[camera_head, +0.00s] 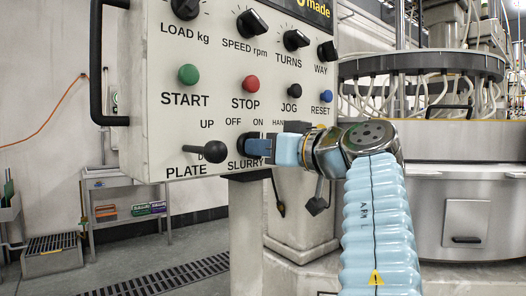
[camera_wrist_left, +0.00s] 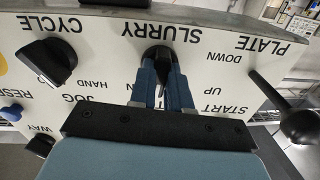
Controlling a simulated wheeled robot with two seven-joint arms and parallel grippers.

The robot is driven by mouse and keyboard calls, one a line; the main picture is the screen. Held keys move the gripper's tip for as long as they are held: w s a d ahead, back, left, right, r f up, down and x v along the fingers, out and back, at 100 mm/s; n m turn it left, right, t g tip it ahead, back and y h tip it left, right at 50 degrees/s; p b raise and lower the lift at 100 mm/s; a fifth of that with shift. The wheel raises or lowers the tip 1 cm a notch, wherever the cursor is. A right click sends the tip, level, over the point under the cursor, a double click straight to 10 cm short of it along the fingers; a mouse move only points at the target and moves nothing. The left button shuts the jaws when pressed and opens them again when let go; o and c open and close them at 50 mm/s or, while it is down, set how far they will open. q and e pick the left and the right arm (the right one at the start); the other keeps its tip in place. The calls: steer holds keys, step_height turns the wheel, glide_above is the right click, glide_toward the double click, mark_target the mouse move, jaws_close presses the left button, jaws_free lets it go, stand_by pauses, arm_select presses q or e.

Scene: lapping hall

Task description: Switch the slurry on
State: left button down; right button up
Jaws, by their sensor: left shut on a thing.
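A white control panel (camera_head: 222,60) carries the slurry switch. The black slurry knob (camera_wrist_left: 156,53) sits under the SLURRY label in the upside-down left wrist view. My left gripper (camera_head: 257,148) reaches in from the right in the head view and is at the SLURRY position. In the left wrist view its blue fingers (camera_wrist_left: 166,78) lie on both sides of the knob, shut on it. The fingers cover much of the knob, so its pointer setting cannot be told. OFF, ON and HAND are printed above it. My right gripper is not in view.
The black ball-ended PLATE lever (camera_head: 213,151) sticks out left of the gripper. START (camera_head: 188,74), STOP (camera_head: 251,83), JOG and RESET buttons and a row of knobs are above. A handle (camera_head: 97,60) edges the panel. The lapping machine (camera_head: 440,190) stands at right.

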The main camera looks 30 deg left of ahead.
arm_select(q)
steer(key=m, duration=0.4)
steer(key=shift+m, duration=0.4)
stand_by(0.4)
steer(key=c, duration=1.1)
jaws_free()
steer(key=v, duration=1.4)
